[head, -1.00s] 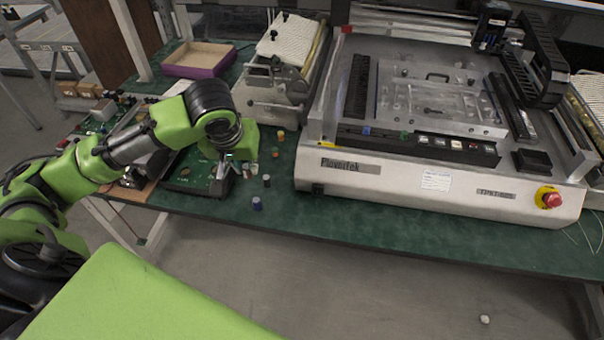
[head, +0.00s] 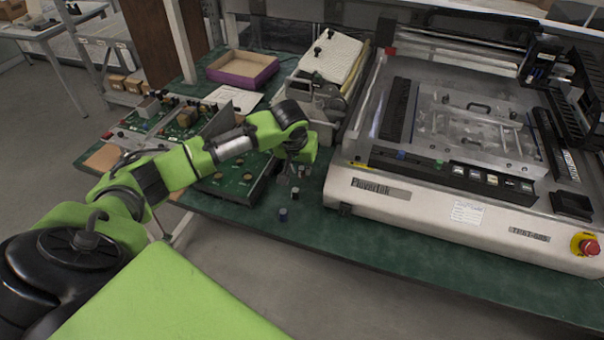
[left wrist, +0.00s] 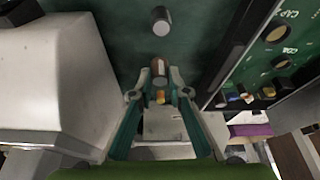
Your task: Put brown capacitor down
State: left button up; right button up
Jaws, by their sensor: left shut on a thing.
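The brown capacitor (left wrist: 158,72) shows in the left wrist view between the fingertips of my left gripper (left wrist: 159,86). The gripper is shut on it, with green table surface behind it. In the head view my left gripper (head: 291,168) points down just right of the green circuit board (head: 228,187), close to the small capacitors. The brown capacitor is hard to make out there. I cannot tell whether it touches the table. My right gripper is not in view.
A grey cylinder (left wrist: 161,20) stands beyond the fingertips in the wrist view. The large white machine (head: 400,200) stands to the right. A purple box (head: 243,69) sits behind. Green table (head: 310,225) is clear in front.

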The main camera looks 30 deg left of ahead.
aim_at(302, 175)
pick_arm(q)
jog(key=shift+w+f, duration=0.3)
jog(key=shift+a+f, duration=0.1)
jog(key=shift+f, duration=1.65)
jog(key=o, duration=0.8)
jog(key=shift+o, duration=0.2)
jog(key=v, duration=1.2)
